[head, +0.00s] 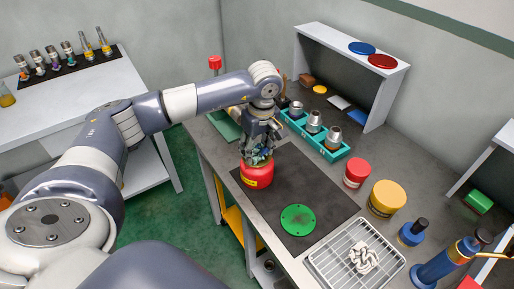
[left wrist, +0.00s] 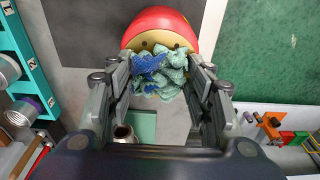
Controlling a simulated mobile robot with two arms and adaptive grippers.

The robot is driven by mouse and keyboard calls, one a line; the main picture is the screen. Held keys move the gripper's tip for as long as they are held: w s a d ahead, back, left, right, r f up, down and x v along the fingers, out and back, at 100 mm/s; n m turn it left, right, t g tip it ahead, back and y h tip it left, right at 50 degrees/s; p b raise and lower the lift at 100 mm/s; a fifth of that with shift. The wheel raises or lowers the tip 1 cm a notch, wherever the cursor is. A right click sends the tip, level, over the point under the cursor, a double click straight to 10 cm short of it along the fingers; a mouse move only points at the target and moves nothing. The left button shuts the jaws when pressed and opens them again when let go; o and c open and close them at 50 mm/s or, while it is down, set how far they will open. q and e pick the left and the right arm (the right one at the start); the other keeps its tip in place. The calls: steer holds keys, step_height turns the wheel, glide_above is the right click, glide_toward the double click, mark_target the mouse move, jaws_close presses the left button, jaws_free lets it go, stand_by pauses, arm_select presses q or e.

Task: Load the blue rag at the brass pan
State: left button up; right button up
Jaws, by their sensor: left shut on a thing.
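The rag is a crumpled cloth, mostly pale teal with a deep blue patch on its left side in the left wrist view (left wrist: 160,75). My left gripper (head: 261,154) is shut on it, with a finger on each side. The gripper points down over a red can (head: 257,177) on the bench. In the left wrist view the red can (left wrist: 165,18) has a brass-coloured pan (left wrist: 148,42) in its top, and the rag overlaps the pan's near part. I cannot tell how firmly they touch. My right gripper is not in view.
A green disc (head: 298,220) lies on the dark mat (head: 325,198). A teal rack (head: 323,146) with metal fittings stands behind. A smaller red can (head: 356,172), a yellow can (head: 386,198) and a wire tray (head: 345,278) with a white crumpled cloth (head: 364,257) are to the right.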

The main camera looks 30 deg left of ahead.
mark_target(257, 149)
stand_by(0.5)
arm_select(q)
steer(key=shift+r+p, duration=0.3)
steer(key=shift+r, duration=0.05)
steer(key=shift+r+p, duration=1.65)
steer(key=shift+r, duration=1.5)
